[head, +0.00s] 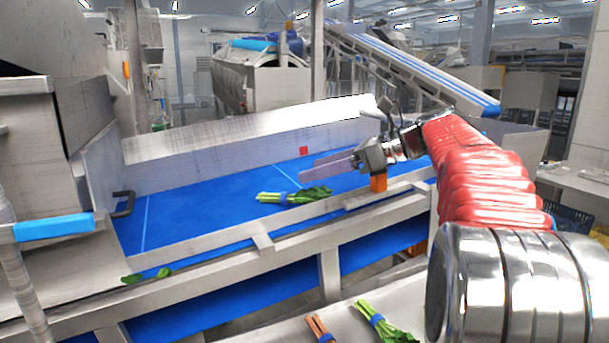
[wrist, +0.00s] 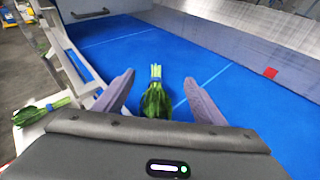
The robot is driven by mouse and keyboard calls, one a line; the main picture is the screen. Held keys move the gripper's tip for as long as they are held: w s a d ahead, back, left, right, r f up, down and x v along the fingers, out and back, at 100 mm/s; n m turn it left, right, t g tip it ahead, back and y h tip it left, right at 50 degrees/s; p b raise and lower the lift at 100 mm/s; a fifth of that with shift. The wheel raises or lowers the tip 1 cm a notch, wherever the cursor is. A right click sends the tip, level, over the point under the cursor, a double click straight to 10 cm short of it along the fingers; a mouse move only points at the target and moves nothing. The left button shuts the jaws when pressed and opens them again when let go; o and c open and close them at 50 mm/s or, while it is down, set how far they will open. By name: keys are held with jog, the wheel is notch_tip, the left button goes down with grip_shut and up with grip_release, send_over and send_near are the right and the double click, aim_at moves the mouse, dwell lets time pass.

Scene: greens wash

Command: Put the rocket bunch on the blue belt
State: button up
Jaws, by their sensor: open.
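A leafy green bunch with pale stems (head: 295,196) lies flat on the blue belt (head: 205,205), near its front rail. I take it to be the rocket bunch. In the wrist view the bunch (wrist: 156,98) lies on the belt beyond and between my fingers, stems pointing away. My gripper (head: 318,166) is above the belt, behind and to the right of the bunch in the head view. In the wrist view my gripper (wrist: 159,80) has its fingers spread wide with nothing held. The near end of the bunch is hidden by my gripper body.
More bunches lie on a lower front ledge: a green one with a blue band (head: 375,322) and one with reddish stems (head: 318,328). Loose leaves (head: 147,275) lie on the front frame. A black handle (head: 123,203) stands at the belt's left end. Much of the belt is clear.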

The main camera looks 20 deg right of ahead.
jog(key=v, duration=0.6)
jog(key=shift+s+d, duration=0.15)
jog(key=shift+s, duration=0.1)
dwell(0.6)
